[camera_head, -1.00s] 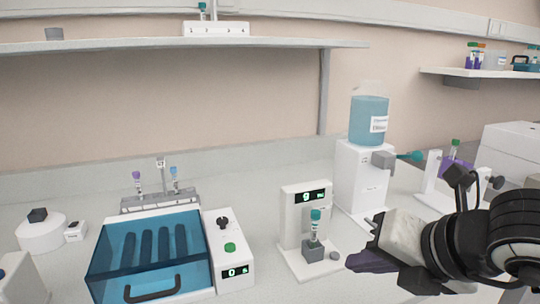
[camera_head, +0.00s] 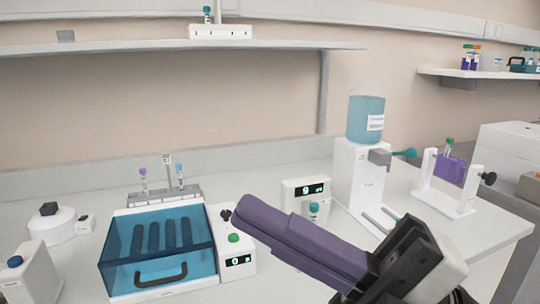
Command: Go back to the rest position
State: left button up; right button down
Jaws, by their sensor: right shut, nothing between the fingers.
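My right gripper (camera_head: 248,210) is raised in the lower middle of the head view, close to the camera. Its long purple fingers lie together, pointing left and slightly up, and hold nothing. In the picture it covers the lower part of the white device with a green display (camera_head: 306,190). The teal-capped tube (camera_head: 314,209) at that device shows only at its top, just above the fingers. My left gripper is not in view.
A box with a clear blue lid (camera_head: 158,240) and a control unit (camera_head: 236,258) stand left of the gripper. A dispenser with a blue bottle (camera_head: 366,120) and a white stand with a purple holder (camera_head: 450,170) are at right. A shelf (camera_head: 120,46) runs above.

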jog(key=w+d+f+m+t+h, duration=0.1)
jog(key=w+d+m+t+h, duration=0.5)
jog(key=m+t, duration=0.4)
jog(key=w+d+f+m+t+h, duration=0.2)
jog(key=w+d+m+t+h, duration=0.2)
jog(key=d+m+t+h, duration=0.6)
jog(key=w+d+f+m+g+h, duration=0.1)
jog(key=d+f+m+g+h, duration=0.35)
jog(key=f, duration=0.35)
jog(key=w+d+f+m+g+h, duration=0.2)
jog(key=d+f+m+g+h, duration=0.1)
jog(key=f+m, duration=0.4)
jog(key=s+d+f+g, duration=0.1)
jog(key=s+f+g, duration=0.3)
jog(key=f, duration=0.5)
jog(key=s+f+g, duration=0.3)
jog(key=s+f, duration=0.1)
jog(key=f, duration=0.4)
jog(key=s+a+f+g+y, duration=0.1)
jog(key=s+a+f+g, duration=0.1)
jog(key=s+f+g, duration=0.9)
jog(key=a+f+t+y, duration=0.2)
jog(key=a+f+t, duration=0.4)
jog(key=f, duration=0.5)
jog(key=shift+w+a+f+n+t, duration=0.15)
jog(key=shift+w+a+n+t, duration=0.25)
jog(key=shift+t, duration=0.85)
